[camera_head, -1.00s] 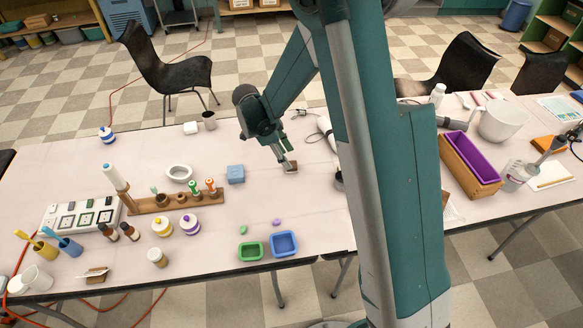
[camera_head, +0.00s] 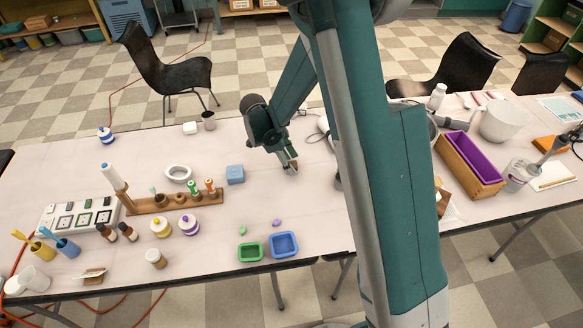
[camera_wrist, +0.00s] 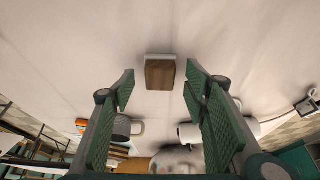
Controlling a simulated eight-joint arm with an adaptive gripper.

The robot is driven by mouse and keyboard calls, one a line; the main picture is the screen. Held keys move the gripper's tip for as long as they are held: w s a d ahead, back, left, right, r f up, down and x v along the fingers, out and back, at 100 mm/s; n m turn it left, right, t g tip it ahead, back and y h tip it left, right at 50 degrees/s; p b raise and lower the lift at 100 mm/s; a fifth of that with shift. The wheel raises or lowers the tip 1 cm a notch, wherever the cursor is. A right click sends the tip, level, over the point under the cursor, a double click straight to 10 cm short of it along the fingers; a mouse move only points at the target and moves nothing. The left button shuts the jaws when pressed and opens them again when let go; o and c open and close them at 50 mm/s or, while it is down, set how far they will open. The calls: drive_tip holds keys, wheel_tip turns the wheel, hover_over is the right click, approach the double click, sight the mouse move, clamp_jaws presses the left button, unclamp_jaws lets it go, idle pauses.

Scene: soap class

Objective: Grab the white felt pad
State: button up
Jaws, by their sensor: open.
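A small brown block with a pale whitish layer along its far edge, which looks like the white felt pad (camera_wrist: 160,57), lies on the table in the wrist view. It is centred ahead of my gripper (camera_wrist: 160,88). The two green fingers stand apart on either side of the line to it, with nothing between them. The block appears just beyond the fingertips, and I see no contact. In the head view my gripper (camera_head: 290,168) is low over the table's middle and hides most of the block.
A blue block (camera_head: 235,174) stands to the left of my gripper. Green (camera_head: 250,251) and blue (camera_head: 284,243) trays sit at the front edge. A wooden rack (camera_head: 170,202) is further left. A grey mug (camera_wrist: 125,127) shows low in the wrist view. The table around the block is clear.

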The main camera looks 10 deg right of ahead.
drive_tip(key=c, duration=1)
drive_tip(key=shift+r, duration=0.15)
drive_tip(key=shift+r+p, duration=1)
drive_tip(key=shift+r, duration=3.85)
